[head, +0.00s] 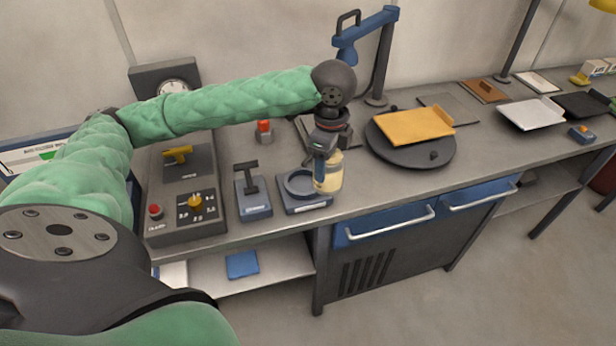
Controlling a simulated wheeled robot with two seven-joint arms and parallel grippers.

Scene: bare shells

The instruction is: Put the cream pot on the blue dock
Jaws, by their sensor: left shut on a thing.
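The cream pot (328,175) is a small cream-yellow vessel near the bench's front edge. My left gripper (323,148) comes down from above and is shut on its upper part. The blue dock (305,208) is a low blue-grey block with a dark round ring on top. The pot stands upright in front of the dock's right side in the head view and hides part of it. Whether the pot touches the dock or hangs above it I cannot tell. My right gripper is out of view.
A blue-grey block with a black T-handle (253,195) stands left of the dock, beside a control box (185,220) with knobs. A dark turntable (425,155) with an orange board (412,126) lies to the right. A blue lamp (380,60) stands behind.

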